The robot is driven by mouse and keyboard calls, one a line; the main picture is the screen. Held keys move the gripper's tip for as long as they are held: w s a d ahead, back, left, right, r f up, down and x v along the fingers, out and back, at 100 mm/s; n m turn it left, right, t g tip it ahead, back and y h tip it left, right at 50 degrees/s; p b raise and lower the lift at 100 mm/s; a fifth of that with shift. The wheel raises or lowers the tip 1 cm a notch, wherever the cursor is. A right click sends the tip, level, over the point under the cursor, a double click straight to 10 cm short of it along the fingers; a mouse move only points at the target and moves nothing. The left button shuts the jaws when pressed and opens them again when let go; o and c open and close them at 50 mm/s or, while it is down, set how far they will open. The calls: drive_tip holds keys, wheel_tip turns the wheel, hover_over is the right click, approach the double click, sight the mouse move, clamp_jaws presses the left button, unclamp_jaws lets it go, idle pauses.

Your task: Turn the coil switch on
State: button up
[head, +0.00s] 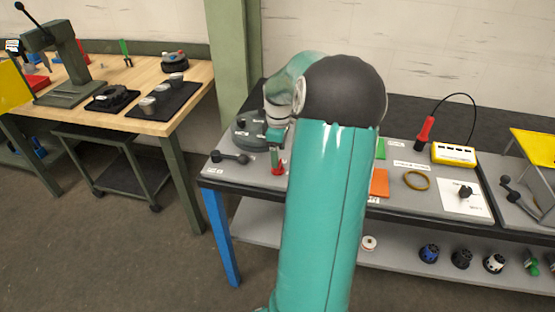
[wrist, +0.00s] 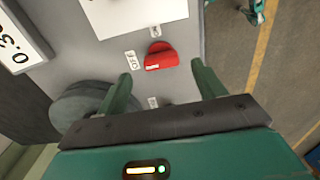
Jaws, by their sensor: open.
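The coil switch is a red knob (wrist: 160,57) on a grey panel in the wrist view, with small white labels around it. The label on its left reads OFF (wrist: 132,60); the others are too small to read surely. My gripper (wrist: 163,84) is open, its two green fingers apart, one to each side below the knob in the picture, with nothing between them. In the head view a red piece (head: 278,169), likely the same knob, shows just left of my arm under a green finger. My arm hides much of the bench there.
A dark grey round part (wrist: 88,108) sits beside the left finger; a round unit (head: 245,135) stands on the bench in the head view. A crank handle (head: 230,157), yellow box (head: 453,154) and brass ring (head: 416,181) lie nearby. Floor is open at front left.

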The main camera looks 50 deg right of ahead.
drive_tip(key=shift+a+f, duration=0.1)
drive_tip(key=shift+f, duration=1.6)
drive_tip(key=c, duration=1)
